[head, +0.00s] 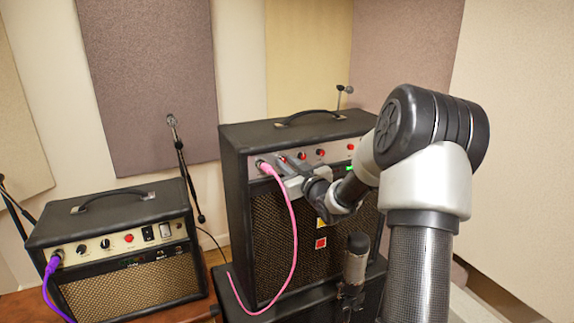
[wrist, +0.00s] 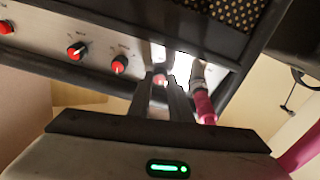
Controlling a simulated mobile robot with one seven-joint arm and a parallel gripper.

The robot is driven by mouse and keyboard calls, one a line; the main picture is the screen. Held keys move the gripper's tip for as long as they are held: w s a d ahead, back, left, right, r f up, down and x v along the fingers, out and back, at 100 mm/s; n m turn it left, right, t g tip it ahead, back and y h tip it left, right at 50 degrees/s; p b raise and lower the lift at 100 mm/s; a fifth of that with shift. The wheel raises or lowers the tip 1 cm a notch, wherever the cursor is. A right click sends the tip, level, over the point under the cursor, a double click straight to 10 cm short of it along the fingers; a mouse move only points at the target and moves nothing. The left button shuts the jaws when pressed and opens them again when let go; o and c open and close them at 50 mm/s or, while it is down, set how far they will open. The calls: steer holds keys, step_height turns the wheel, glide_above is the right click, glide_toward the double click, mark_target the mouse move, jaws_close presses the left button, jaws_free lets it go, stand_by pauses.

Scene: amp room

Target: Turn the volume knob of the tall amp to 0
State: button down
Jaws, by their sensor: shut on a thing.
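The tall amp (head: 252,140) is black with a silver control panel along its upper front. Red-capped knobs with black skirts run along this panel (head: 320,152); two show clearly in the wrist view, one at left (wrist: 77,50) and one nearer my fingers (wrist: 119,64). My gripper (head: 284,163) reaches the panel's left end, just right of the pink cable's plug. In the wrist view my gripper (wrist: 164,82) is shut on the tall amp's leftmost knob (wrist: 160,80), which is mostly hidden between the fingertips. Its label and pointer cannot be read.
A pink cable (head: 291,230) hangs from the panel close beside my fingers. A microphone (head: 355,258) stands before the tall amp, below my arm. A smaller amp (head: 115,215) with a purple cable (head: 48,280) stands at left. A microphone stand (head: 182,165) is behind, between the amps.

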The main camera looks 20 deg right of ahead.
steer(key=shift+f+n+b, duration=0.15)
steer(key=shift+n+b, duration=0.15)
steer(key=shift+b, duration=0.15)
steer(key=n+y+b, duration=0.1)
steer(key=n+b, duration=0.3)
steer(key=n, duration=0.1)
steer(key=n+g+y+b, duration=0.1)
steer(key=n+b, duration=0.2)
steer(key=n, duration=0.2)
steer(key=shift+d+n+y+b, duration=0.2)
steer(key=shift+n+y+b, duration=0.1)
steer(key=shift+b, duration=0.05)
steer(key=n, duration=0.4)
steer(key=n+g+b, duration=0.1)
steer(key=n, duration=0.3)
steer(key=r+n+g+b, duration=0.1)
steer(key=n, duration=0.2)
steer(key=shift+w+n, duration=0.1)
steer(key=shift+n, duration=0.3)
